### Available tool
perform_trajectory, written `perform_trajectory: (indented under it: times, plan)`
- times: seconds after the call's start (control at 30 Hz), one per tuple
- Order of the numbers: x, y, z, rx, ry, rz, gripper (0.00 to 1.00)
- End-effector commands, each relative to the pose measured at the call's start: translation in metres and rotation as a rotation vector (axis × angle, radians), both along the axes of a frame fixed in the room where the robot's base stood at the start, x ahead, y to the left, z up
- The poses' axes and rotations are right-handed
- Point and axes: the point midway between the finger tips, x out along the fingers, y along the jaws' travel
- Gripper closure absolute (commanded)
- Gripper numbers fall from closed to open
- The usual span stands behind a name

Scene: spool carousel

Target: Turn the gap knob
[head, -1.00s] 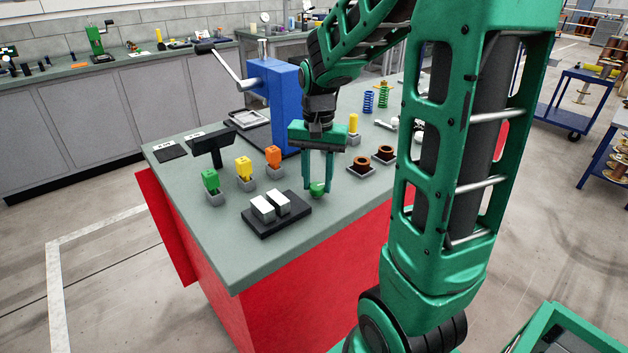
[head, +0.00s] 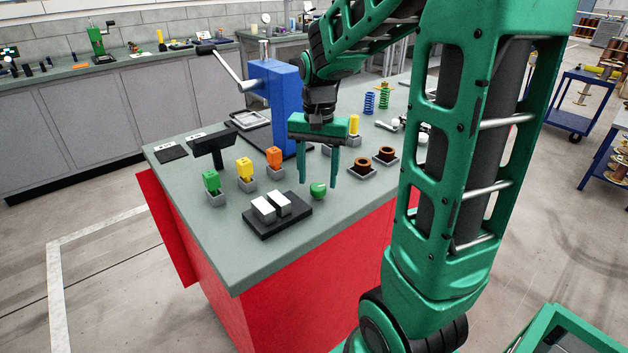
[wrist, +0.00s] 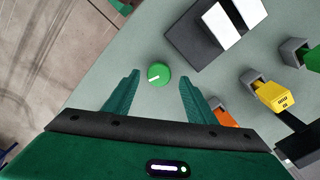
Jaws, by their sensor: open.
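The gap knob is a small green round knob (head: 318,191) on the grey-green bench top, right of the black base with two light blocks. In the wrist view the green knob (wrist: 158,74) has a white pointer line that slants slightly. My gripper (head: 318,184) is open, its two fingers pointing down around the knob's place with clear gaps. In the wrist view my gripper (wrist: 158,88) has a finger on each side of the knob, neither touching it.
The black base (head: 290,222) with two light blocks stands close by. Green (head: 211,181), yellow (head: 245,168) and orange (head: 274,157) pieces stand in grey holders. A blue press (head: 273,100) stands behind. Two brown rings (head: 364,163) lie right.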

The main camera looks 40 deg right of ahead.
Motion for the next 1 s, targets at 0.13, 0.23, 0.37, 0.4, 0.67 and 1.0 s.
perform_trajectory:
  times: [0.13, 0.23, 0.37, 0.4, 0.67, 1.0]
  plan:
    - [0.001, 0.0, 0.029, -0.001, -0.005, 0.001, 0.49]
    - [0.002, 0.0, 0.048, -0.001, -0.005, 0.001, 0.49]
    - [0.002, 0.0, 0.068, -0.001, -0.005, 0.001, 0.49]
    - [0.002, 0.0, 0.073, -0.001, -0.003, 0.001, 0.49]
    - [0.002, 0.001, 0.089, 0.0, -0.003, 0.001, 0.49]
    - [0.001, 0.0, 0.089, 0.0, -0.001, 0.001, 0.49]
